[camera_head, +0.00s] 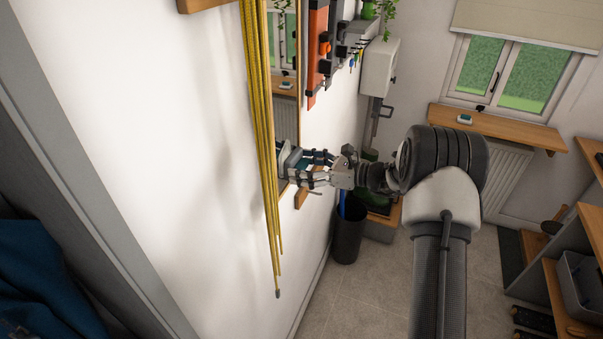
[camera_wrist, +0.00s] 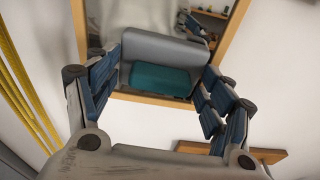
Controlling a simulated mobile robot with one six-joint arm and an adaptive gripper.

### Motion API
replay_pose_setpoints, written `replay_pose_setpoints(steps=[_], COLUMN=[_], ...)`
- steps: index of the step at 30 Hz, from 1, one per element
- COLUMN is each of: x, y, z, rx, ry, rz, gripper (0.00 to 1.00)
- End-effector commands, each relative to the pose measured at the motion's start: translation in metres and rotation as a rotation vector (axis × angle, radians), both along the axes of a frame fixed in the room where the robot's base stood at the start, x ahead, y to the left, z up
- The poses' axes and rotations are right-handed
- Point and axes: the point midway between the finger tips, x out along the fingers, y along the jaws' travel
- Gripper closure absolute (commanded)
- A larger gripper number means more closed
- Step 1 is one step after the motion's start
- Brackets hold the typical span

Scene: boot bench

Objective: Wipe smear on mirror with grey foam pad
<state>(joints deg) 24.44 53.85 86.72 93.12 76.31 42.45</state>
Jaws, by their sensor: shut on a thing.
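My gripper (camera_head: 306,167) reaches left to the wall, at the lower part of the wood-framed mirror (camera_head: 286,118). In the wrist view its two fingers (camera_wrist: 160,72) are shut on the sides of the grey foam pad (camera_wrist: 168,50), which has a teal block on its near side (camera_wrist: 160,80). The pad is in front of the mirror glass (camera_wrist: 145,12), just above the bottom frame; I cannot tell whether it touches the glass. The mirror reflects part of the arm at upper right. No smear can be made out; the pad hides part of the glass.
Yellow ropes (camera_head: 259,130) hang close left of my gripper and partly cover the mirror. A small wooden ledge (camera_head: 307,196) juts out below my gripper. A dark bin (camera_head: 348,235) stands on the floor beneath. Tools (camera_head: 318,50) hang beyond the mirror. Floor space is clear at front.

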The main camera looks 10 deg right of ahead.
Motion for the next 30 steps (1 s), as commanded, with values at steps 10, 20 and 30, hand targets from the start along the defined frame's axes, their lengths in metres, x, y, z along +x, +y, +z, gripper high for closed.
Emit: replay_pose_setpoints(steps=[10,20,30], x=[0.015,0.033,0.033], y=[-0.009,-0.021,-0.022], z=[0.0,0.0,0.02], rx=[0.0,0.0,0.0], ry=[-0.002,-0.002,-0.003], rz=[0.0,0.0,0.0], gripper=[0.48,0.48,0.48])
